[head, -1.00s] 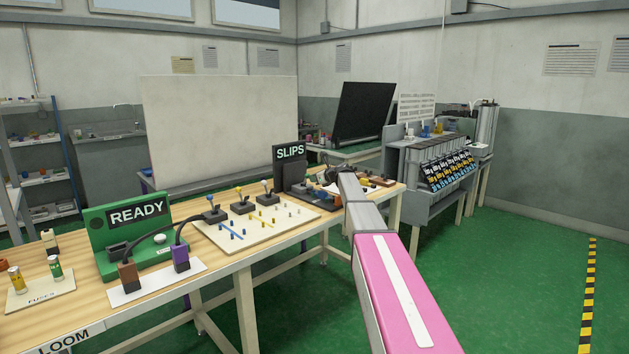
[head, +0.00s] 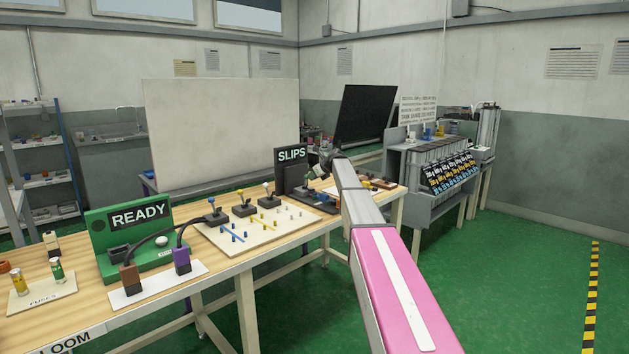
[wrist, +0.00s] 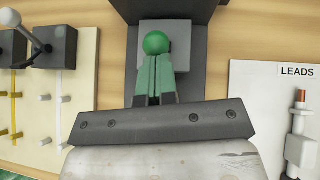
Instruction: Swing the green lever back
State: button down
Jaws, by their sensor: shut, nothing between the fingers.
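The green lever shows in the wrist view as a round green knob (wrist: 156,43) in front of a grey block on a dark base. My gripper (wrist: 153,68) is right at it, its two narrow green fingers shut side by side with the tips just short of or against the knob. I cannot tell whether they touch. Nothing shows between the fingers. The lever's stem is hidden. In the head view my gripper (head: 324,167) is small and dark beside the black SLIPS stand (head: 291,172), and the lever cannot be made out.
A pale board with small levers and pegs (head: 255,229) lies left of the SLIPS stand. A white LEADS panel (wrist: 285,75) is on the right in the wrist view. The green READY box (head: 130,240) stands further left on the wooden bench. The floor at right is clear.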

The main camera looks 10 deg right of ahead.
jog(key=shift+w+a+r+g+h, duration=0.25)
jog(key=shift+w+g+h, duration=0.05)
jog(key=shift+w+g, duration=0.1)
jog(key=shift+w+a+r+g+h, duration=0.2)
jog(key=shift+w+g+h, duration=0.1)
jog(key=shift+w+g, duration=0.1)
jog(key=w+g+h, duration=0.1)
jog(key=w+a+g+h, duration=0.1)
jog(key=shift+a+r+g, duration=0.25)
jog(key=shift+r+g, duration=0.1)
jog(key=shift+g, duration=0.05)
jog(key=shift+a, duration=0.1)
jog(key=shift+w+a, duration=0.5)
jog(key=shift+w, duration=0.15)
jog(key=shift+w+a, duration=0.1)
